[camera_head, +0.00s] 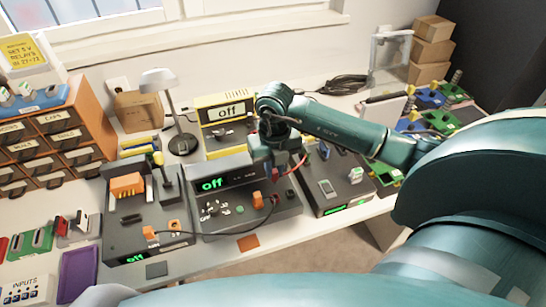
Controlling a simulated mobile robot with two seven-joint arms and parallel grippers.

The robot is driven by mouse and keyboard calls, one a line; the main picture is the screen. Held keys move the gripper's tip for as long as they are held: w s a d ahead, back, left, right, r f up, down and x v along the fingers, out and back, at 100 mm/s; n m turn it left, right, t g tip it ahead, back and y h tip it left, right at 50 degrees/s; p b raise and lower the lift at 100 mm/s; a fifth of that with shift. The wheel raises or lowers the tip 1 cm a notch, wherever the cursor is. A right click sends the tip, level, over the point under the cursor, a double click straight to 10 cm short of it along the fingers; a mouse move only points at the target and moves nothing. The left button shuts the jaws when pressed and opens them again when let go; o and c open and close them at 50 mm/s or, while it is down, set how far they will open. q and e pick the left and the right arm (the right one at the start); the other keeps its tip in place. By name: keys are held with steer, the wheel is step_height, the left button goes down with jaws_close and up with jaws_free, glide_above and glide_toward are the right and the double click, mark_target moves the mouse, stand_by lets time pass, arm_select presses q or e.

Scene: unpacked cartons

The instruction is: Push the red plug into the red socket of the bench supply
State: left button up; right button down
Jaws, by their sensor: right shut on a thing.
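The bench supply (240,205) is the dark grey unit in the middle of the bench, with a green "off" display and knobs and buttons on its top. My right gripper (287,163) is above the back right part of this unit, pointing down. The gripper hides most of the plug, and I cannot make out the red socket or whether the plug touches the unit. My left gripper is not in view.
An orange plug (258,200) with a black lead stands on the supply's front. A yellow meter (225,112), lamp (161,83) and orange drawers (45,122) stand behind.

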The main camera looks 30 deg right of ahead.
mark_target(275, 180)
steer(key=shift+s+f, duration=0.15)
steer(key=shift+s, duration=0.05)
steer(key=shift+f+b, duration=0.45)
step_height(275, 180, down, 4)
steer(key=b, duration=0.2)
steer(key=shift+r+b, duration=0.1)
steer(key=shift+b, duration=0.3)
steer(key=shift+f+b, duration=0.3)
steer(key=shift+f, duration=0.1)
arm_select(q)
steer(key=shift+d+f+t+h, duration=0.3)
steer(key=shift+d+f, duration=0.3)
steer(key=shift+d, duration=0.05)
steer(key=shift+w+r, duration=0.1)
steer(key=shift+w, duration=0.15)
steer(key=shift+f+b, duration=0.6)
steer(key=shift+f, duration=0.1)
arm_select(e)
steer(key=shift+f, duration=0.65)
steer(key=c, duration=1.3)
jaws_free()
